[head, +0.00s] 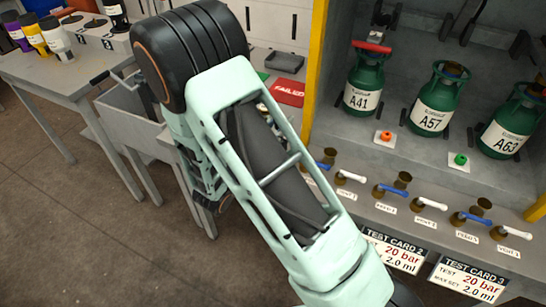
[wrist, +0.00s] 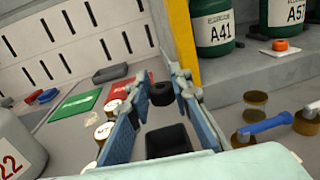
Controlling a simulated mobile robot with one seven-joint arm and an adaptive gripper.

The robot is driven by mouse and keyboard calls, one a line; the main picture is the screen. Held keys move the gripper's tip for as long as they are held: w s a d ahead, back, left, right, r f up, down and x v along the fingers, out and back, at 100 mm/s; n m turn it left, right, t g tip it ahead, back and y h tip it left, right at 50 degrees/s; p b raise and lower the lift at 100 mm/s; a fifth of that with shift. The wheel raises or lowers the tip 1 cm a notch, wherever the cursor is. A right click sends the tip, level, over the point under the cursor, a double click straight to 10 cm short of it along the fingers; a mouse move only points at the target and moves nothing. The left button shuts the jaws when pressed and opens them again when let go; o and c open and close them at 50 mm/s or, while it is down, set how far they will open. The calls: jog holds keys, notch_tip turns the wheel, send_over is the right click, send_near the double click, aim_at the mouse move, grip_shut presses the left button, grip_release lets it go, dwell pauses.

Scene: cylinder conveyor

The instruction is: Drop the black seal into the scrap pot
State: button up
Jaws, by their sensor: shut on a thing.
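In the wrist view, my gripper (wrist: 160,88) has its two blue-padded fingers closed on the black seal (wrist: 162,95), a thick dark ring at the fingertips. Below the seal, between the fingers, a black square open-topped box (wrist: 168,141) shows. I cannot tell whether it is the scrap pot. The seal appears above the bench and apart from this box. In the head view my arm hides the gripper and the seal.
A red FAILED mat (head: 288,93), a green mat (wrist: 76,105) and a dark grey tray (head: 285,62) lie on the bench. Brass-topped pieces (wrist: 104,131) stand left of the fingers. A yellow post (head: 316,70) and valves (head: 391,187) are at right, below green cylinders (head: 364,88).

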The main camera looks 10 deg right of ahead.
jog(key=shift+f, duration=0.45)
jog(key=o, duration=0.8)
jog(key=v, duration=1.2)
